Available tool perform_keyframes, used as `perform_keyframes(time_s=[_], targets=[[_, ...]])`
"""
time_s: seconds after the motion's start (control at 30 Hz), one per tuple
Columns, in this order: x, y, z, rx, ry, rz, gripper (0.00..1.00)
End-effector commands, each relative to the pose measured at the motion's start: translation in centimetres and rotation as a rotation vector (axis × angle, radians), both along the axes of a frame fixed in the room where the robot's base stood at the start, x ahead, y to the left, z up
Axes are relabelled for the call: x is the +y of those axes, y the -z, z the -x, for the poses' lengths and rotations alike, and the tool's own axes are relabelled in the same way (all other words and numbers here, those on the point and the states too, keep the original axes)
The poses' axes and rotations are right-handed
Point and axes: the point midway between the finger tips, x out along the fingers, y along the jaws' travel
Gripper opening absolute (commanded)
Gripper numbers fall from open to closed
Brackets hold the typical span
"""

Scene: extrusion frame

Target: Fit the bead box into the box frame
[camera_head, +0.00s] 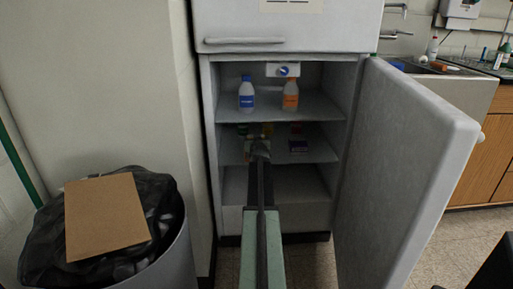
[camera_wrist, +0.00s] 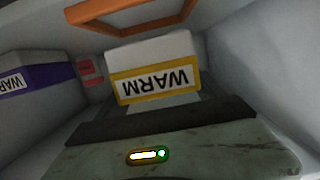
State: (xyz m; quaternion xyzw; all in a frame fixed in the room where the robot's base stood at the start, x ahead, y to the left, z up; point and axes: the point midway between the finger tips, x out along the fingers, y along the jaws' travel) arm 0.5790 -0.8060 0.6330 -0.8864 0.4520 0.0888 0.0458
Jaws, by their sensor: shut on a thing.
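My gripper (camera_head: 260,150) reaches into the open fridge at the middle shelf. In the wrist view, my gripper (camera_wrist: 160,106) is shut on a white box (camera_wrist: 150,52) with a yellow-bordered label reading WARM, upside down in the picture. I take this to be the bead box. An orange frame (camera_wrist: 125,22) shows just beyond and above the box, apart from it in the picture; it may be the box frame. Its full outline is cut off by the top edge. In the head view my arm hides most of the held box.
A blue-labelled bottle (camera_head: 246,95) and an orange bottle (camera_head: 290,95) stand on the shelf above. The fridge door (camera_head: 405,160) is open rightward.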

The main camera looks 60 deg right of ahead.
Motion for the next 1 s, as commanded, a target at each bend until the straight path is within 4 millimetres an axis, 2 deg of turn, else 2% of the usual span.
perform_keyframes(time_s=[0.13, 0.33, 0.7, 0.73, 0.77, 0.8, 1.0], targets=[[0.0, 0.5, 0.0, 0.000, 0.001, 0.001, 0.29], [0.0, 3.8, 0.1, 0.000, 0.001, 0.001, 0.29], [0.0, 3.9, 0.2, 0.000, 0.002, 0.001, 0.29], [0.0, 3.8, 0.2, 0.000, 0.002, 0.000, 0.85], [0.0, 3.8, 0.2, 0.000, 0.002, 0.000, 0.94], [0.0, 3.7, 0.2, 0.000, 0.002, 0.000, 1.00], [-0.1, 3.7, 0.2, 0.000, 0.003, 0.000, 1.00]])
